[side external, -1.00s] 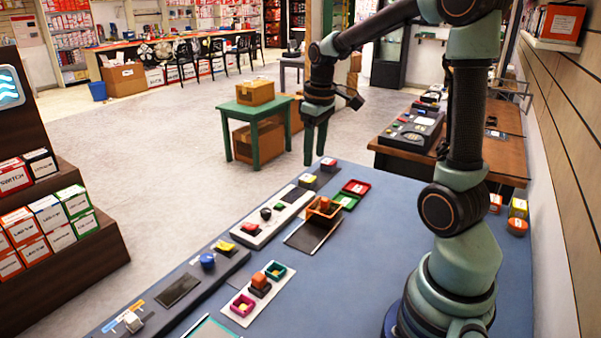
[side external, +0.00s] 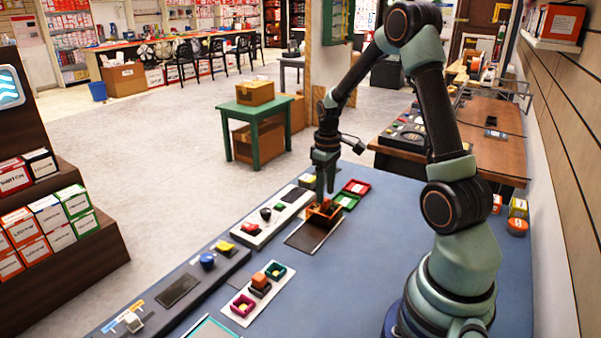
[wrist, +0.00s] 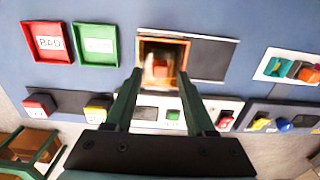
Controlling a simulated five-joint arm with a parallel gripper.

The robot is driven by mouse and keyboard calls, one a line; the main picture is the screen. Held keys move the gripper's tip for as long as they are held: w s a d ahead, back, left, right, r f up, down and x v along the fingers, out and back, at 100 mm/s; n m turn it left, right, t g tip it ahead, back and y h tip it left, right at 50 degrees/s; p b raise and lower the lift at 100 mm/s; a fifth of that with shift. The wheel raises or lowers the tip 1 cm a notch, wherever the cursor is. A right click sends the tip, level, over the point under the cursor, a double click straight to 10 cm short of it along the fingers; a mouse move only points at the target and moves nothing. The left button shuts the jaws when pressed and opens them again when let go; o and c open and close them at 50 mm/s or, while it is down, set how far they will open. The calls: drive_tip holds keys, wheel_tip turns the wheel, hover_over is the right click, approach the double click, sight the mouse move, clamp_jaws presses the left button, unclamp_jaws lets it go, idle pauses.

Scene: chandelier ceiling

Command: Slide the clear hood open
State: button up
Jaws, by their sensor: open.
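An orange-framed box (side external: 311,215) sits at the far end of a dark flat plate (side external: 303,238) on the blue table; I take it for the hood. In the wrist view the box (wrist: 184,53) shows a red-orange block (wrist: 160,69) inside its frame, with the dark plate (wrist: 215,58) to its right. Whether its panels are clear is hard to tell. My gripper (side external: 325,194) points down over the box. In the wrist view my gripper (wrist: 160,78) is open, with its fingertips spread to either side near the box's lower edge; contact cannot be told.
Red (side external: 356,187) and green (side external: 346,201) trays lie just beyond the box. A pale button panel (side external: 270,219) runs along its left. A white board with small coloured trays (side external: 258,290) lies nearer. The blue table right of the plate is clear.

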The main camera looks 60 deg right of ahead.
drive_tip(key=shift+f, duration=1.15)
clamp_jaws()
drive_tip(key=shift+r, duration=0.1)
idle(0.5)
